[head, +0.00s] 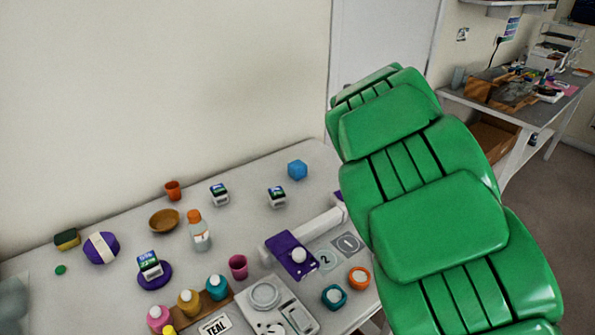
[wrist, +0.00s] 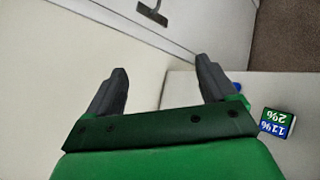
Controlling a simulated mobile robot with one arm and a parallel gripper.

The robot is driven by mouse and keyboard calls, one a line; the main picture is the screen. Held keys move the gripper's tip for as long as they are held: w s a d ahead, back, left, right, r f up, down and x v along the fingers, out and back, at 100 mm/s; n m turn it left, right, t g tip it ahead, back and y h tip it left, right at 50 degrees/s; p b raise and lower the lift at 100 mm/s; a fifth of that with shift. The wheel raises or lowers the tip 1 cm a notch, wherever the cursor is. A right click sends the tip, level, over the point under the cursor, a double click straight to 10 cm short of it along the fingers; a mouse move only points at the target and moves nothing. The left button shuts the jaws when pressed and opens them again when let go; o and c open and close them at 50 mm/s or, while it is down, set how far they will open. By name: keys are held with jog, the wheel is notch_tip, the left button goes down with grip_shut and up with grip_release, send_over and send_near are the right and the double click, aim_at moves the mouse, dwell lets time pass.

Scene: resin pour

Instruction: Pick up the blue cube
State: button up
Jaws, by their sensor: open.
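The blue cube (head: 297,170) sits on the white table near its far edge in the head view, to the left of my green arm. In the wrist view a small blue patch (wrist: 238,87) shows just beside the right finger, probably the cube, mostly hidden by that finger. My gripper (wrist: 161,68) is open, with two dark fingers spread apart and nothing between them. In the head view its fingers are hidden behind my arm.
A display block (wrist: 277,122) lies right of my gripper in the wrist view. On the white table (head: 100,225), display blocks (head: 277,196) (head: 220,194), an orange cup (head: 173,190), a wooden bowl (head: 164,221) and a bottle (head: 199,232) stand near the cube. The wall is close behind.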

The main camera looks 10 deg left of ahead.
jog(key=w+a+f+n+g+y, duration=0.1)
jog(key=a+f+n+y, duration=0.4)
jog(key=a+f+n, duration=0.4)
jog(key=n+g+y, duration=0.4)
jog(key=n, duration=0.5)
send_near(302, 167)
jog(key=x, duration=0.4)
jog(key=shift+w+a, duration=0.15)
jog(key=shift+w, duration=0.1)
jog(key=shift+x, duration=0.75)
jog(key=shift+w+a, duration=0.3)
jog(key=shift+w, duration=0.05)
jog(key=shift+w+a+f, duration=0.5)
jog(key=shift+a+f, duration=0.15)
jog(key=shift+a, duration=0.1)
jog(key=shift+x, duration=1.5)
jog(key=shift+c, duration=0.4)
jog(key=c, duration=1.1)
